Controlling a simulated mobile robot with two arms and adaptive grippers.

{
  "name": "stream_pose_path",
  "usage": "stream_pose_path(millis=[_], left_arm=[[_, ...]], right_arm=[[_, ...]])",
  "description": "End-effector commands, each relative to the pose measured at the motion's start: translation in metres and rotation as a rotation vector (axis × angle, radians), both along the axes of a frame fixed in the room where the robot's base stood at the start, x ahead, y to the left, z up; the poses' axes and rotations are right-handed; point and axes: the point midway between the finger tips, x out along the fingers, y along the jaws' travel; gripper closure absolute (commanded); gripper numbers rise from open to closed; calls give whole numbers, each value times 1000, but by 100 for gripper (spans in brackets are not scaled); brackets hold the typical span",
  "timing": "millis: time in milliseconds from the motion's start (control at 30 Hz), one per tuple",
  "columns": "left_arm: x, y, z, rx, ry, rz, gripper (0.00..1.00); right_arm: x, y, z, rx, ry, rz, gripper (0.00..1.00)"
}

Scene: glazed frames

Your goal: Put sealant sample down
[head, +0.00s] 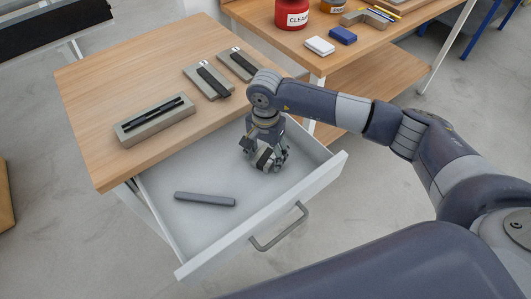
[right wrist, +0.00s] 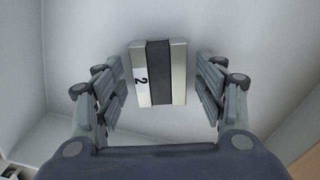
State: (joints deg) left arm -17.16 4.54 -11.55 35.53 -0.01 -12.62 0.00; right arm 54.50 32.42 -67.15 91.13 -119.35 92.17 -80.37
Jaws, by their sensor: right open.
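The sealant sample (right wrist: 160,73) is a pale block with a dark strip down its middle and a "2" label on its left side. It appears to rest on the floor of the open white drawer (head: 216,219). In the head view the sample (head: 264,158) is partly hidden by my right gripper (head: 268,163), which reaches down into the drawer's far right part. In the right wrist view my gripper (right wrist: 161,92) is open, with a finger on either side of the sample and visible gaps between. My left gripper is not in view.
A grey bar (head: 204,199) lies in the drawer's left part. On the wooden top (head: 122,88) are two similar strip samples (head: 208,81) (head: 238,64) and a grey holder (head: 154,122) with dark rods. A second bench (head: 268,16) with a red can (head: 292,14) stands behind.

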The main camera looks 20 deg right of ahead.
Motion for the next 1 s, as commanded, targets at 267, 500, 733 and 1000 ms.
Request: stream_pose_path(millis=[267, 500, 733, 1000], left_arm=[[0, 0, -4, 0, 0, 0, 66], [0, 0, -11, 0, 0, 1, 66], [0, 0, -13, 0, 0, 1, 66], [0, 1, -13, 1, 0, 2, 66]], right_arm=[[2, 0, 44, 1, -6, 1, 35], [1, 0, 94, 0, -4, 1, 35], [0, 0, 119, -1, -1, 0, 35], [0, 0, 122, -1, 1, 0, 35]])
